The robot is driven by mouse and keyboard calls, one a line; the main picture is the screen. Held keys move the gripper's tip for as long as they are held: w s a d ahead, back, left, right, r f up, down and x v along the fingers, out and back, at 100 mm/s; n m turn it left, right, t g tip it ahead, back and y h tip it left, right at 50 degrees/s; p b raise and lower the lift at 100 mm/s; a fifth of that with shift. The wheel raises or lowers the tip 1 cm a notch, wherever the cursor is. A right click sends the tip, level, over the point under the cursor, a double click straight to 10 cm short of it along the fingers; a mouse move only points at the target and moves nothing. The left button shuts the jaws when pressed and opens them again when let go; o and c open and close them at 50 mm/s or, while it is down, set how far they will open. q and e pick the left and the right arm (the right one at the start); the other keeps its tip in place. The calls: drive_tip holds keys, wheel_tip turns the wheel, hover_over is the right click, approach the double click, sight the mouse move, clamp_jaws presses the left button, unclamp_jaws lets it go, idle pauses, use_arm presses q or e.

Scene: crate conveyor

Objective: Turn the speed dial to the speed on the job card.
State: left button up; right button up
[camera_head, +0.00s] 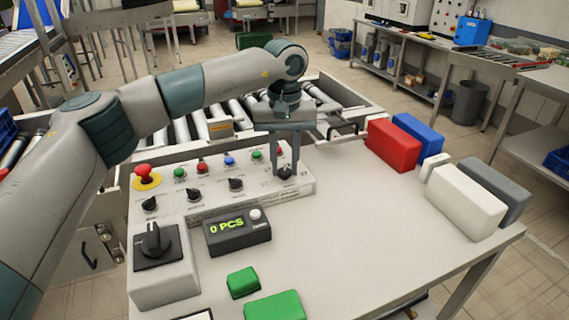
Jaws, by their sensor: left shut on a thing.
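The control panel (205,211) is a grey box on the table with coloured buttons along its back row and black knobs in front. My left gripper (285,168) points down at the right end of the panel, its fingers shut on a dark dial (285,174) there. The fingers partly cover the dial, and the scale around it is too small to read. A white card with a dark edge (196,316) shows only at the bottom border; whether it is the job card I cannot tell. My right gripper is not in view.
A counter (238,235) reads "0 PCS". A switch box (165,287) stands left of it. Green blocks (243,282) lie in front; red (393,146), blue, white and grey blocks line the table's right side. A roller conveyor runs behind. The table middle is clear.

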sight(285, 171)
use_arm(q)
drive_tip(key=shift+r, duration=0.15)
drive_tip(key=o, duration=1.1)
drive_tip(key=shift+c, duration=0.2)
drive_tip(key=shift+r, duration=0.65)
wheel_tip(285, 171, up, 16)
drive_tip(key=b, duration=0.1)
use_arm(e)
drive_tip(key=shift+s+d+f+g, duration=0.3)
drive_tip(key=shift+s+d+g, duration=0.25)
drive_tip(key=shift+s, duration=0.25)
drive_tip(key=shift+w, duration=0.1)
